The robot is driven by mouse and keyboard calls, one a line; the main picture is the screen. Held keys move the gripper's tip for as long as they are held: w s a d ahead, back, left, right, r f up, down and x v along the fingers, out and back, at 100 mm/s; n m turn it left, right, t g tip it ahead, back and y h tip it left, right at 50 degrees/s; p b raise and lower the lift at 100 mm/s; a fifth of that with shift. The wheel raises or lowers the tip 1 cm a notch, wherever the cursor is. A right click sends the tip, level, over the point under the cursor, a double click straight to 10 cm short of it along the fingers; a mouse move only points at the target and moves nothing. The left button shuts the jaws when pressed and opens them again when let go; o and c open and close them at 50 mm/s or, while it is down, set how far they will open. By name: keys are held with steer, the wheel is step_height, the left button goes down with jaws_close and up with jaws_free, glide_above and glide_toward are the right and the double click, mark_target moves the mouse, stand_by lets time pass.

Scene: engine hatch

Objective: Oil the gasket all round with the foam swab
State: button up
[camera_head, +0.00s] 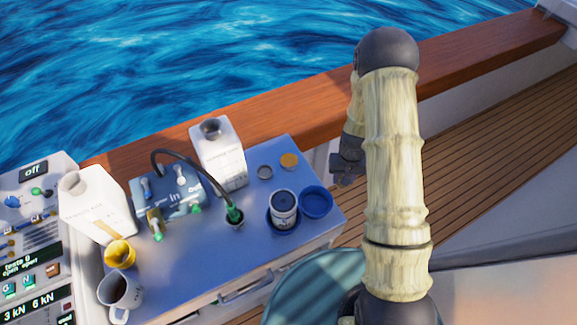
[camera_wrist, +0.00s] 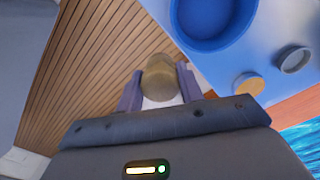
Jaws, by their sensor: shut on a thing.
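My gripper (camera_head: 347,168) hangs off the right end of the blue worktop, over the deck. In the wrist view its two fingers (camera_wrist: 158,92) are shut on a stubby brownish cylinder with a rounded end, which looks like the foam swab (camera_wrist: 160,76). In the head view I cannot make out the swab. A white-labelled canister with a dark rim (camera_head: 283,204) stands in a blue round holder on the worktop. I cannot single out the gasket for certain in either view, nor any oil on it.
A blue round dish (camera_head: 316,201) stands right of the canister, with a grey cap (camera_head: 265,172) and an orange disc (camera_head: 289,161) behind. Cartons (camera_head: 219,158), a blue hosed device (camera_head: 178,200), a yellow cup (camera_head: 120,254) and a mug (camera_head: 120,293) crowd the left.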

steer(key=shift+w, duration=0.45)
steer(key=shift+s, duration=0.15)
